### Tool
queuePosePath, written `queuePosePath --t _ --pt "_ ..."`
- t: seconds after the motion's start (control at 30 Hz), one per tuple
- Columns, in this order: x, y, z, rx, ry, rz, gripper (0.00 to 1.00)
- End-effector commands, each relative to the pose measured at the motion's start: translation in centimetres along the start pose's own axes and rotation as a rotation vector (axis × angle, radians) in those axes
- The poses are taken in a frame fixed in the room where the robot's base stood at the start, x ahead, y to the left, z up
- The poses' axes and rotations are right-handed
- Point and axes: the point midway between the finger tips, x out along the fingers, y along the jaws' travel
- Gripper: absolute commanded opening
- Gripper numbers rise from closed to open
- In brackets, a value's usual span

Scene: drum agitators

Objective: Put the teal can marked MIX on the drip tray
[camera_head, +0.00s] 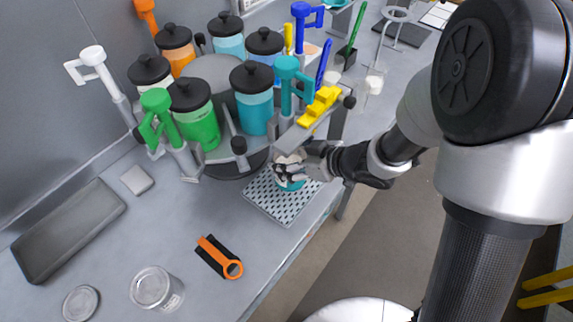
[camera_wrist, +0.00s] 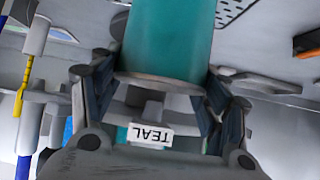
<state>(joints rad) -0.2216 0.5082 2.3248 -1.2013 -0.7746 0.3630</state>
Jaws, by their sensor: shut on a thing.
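A teal can (camera_head: 291,185) is mostly hidden by my gripper (camera_head: 288,170) in the head view. In the wrist view the teal can (camera_wrist: 168,40) stands between the two fingers of my gripper (camera_wrist: 160,88), which are shut on it. No MIX marking shows on the visible side. The perforated grey drip tray (camera_head: 276,210) lies on the bench below the can, near its front edge. The can is over the tray's far part, and I cannot tell whether it touches it. A corner of the tray's holes shows in the wrist view (camera_wrist: 230,10).
A drum agitator with several coloured, black-lidded canisters and a teal canister (camera_head: 254,105) stands just behind. A yellow stepped piece (camera_head: 319,106) overhangs near my gripper. A white TEAL label (camera_wrist: 150,135) shows close by. An orange-black tool (camera_head: 219,258) and clear jar (camera_head: 153,287) lie left.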

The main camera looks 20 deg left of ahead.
Motion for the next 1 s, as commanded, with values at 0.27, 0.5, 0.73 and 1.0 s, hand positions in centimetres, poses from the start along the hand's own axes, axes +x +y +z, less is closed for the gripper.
queuePosePath --t 0.27,0.5,0.73,1.0 --pt "1.6 0.0 -0.5 0.002 0.002 0.001 0.07" --pt "3.3 0.0 2.0 0.001 0.001 0.001 0.07" --pt "3.2 0.1 1.8 0.0 0.002 0.001 0.07" --pt "3.4 0.0 2.1 0.001 0.0 0.001 0.77"
